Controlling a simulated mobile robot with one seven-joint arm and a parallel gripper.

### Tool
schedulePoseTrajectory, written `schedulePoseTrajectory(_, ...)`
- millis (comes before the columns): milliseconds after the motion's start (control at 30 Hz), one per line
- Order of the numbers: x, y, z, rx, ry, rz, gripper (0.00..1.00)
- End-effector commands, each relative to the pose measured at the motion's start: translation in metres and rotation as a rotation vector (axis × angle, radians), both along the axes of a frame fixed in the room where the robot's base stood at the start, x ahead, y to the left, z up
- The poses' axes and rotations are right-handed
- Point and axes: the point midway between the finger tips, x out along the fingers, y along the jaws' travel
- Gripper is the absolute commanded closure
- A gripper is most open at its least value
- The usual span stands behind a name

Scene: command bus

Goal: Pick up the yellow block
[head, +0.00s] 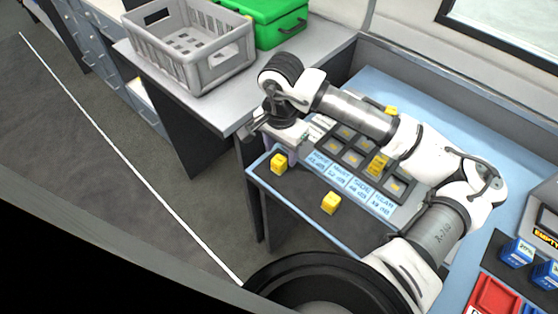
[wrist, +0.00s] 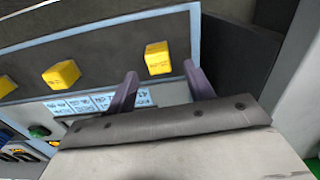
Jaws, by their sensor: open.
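Several yellow blocks show. One yellow block (head: 279,163) stands near the left corner of the dark strip along the front of the blue-edged desk. In the wrist view a yellow block (wrist: 157,57), apparently the same one, lies between and just beyond the fingertips. My gripper (wrist: 159,70) is open and empty, its two purple fingers apart on either side of the block's line. In the head view the gripper is by the desk's left end, its fingers mostly hidden. A second yellow block (head: 330,203) stands farther right on the strip; it also shows in the wrist view (wrist: 61,74).
A panel of dark square pads (head: 352,158) with blue labels (head: 345,183) lies behind the strip, with another yellow block (head: 378,163) on it. A grey crate (head: 195,62) and green box (head: 272,22) stand on the left counter. Blue blocks (head: 517,252) sit at right.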

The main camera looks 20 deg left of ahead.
Motion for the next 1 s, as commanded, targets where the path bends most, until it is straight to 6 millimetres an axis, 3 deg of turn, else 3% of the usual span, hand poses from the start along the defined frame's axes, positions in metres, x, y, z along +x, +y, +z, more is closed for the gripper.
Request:
schedulePoseTrajectory(300, -0.002, 0.0, -0.034, 0.002, 0.001, -0.001, 0.47)
schedulePoseTrajectory(567, -0.002, 0.0, -0.037, 0.002, -0.001, -0.001, 0.47)
schedulePoseTrajectory(933, -0.002, 0.0, -0.036, 0.002, -0.001, -0.001, 0.96)
schedulePoseTrajectory(1000, -0.002, 0.0, -0.036, 0.002, -0.001, -0.001, 0.96)
